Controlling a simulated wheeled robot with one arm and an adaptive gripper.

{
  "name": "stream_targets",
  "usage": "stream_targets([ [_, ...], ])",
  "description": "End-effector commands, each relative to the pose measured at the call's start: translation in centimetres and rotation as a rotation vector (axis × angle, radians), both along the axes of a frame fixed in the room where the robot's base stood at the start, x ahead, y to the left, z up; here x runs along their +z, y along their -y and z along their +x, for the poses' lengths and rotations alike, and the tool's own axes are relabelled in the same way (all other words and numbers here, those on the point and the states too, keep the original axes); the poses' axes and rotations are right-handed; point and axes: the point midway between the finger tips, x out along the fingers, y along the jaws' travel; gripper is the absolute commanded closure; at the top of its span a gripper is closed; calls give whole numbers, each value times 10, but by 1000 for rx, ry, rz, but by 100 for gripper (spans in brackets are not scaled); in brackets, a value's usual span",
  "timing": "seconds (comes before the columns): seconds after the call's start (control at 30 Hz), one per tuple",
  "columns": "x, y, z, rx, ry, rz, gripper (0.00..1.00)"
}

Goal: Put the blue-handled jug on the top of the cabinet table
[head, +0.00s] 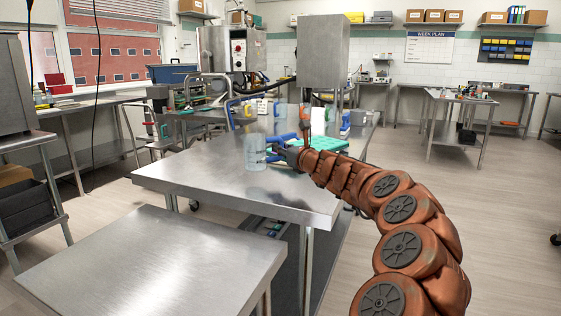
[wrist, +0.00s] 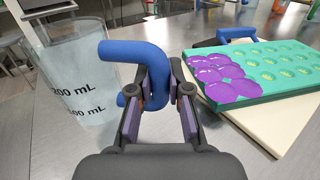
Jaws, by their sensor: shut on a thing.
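The blue-handled jug is a clear measuring jug with black mL marks. It shows in the wrist view (wrist: 78,75) at the left and in the head view (head: 255,153) over the long steel table (head: 190,180). My gripper (wrist: 158,90) is shut on the blue handle (wrist: 128,52), with the jug body to its left; it also shows in the head view (head: 274,154). The jug looks upright. I cannot tell whether its base touches the table. I cannot tell for sure which table is the cabinet table.
A green mould tray (wrist: 265,75) with purple gummy fill lies on a pale board right of my gripper. A bare steel table (head: 150,265) stands in the front left. More blue-handled things (head: 236,112) stand at the long table's back. Floor at right is clear.

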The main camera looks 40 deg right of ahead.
Motion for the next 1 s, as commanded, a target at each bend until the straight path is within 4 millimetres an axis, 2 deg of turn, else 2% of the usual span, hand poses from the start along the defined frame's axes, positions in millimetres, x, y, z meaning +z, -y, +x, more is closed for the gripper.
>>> stream_targets([
  [0.17, -5, 0, 4, 0, 0, 0, 100],
  [0.43, -36, -1, 4, 3, 0, 2, 100],
  [0.83, -39, 0, 4, 2, 0, 1, 100],
  [0.87, -38, 0, 4, 2, 0, 1, 81],
  [1.0, -38, 0, 4, 1, 0, 0, 66],
])
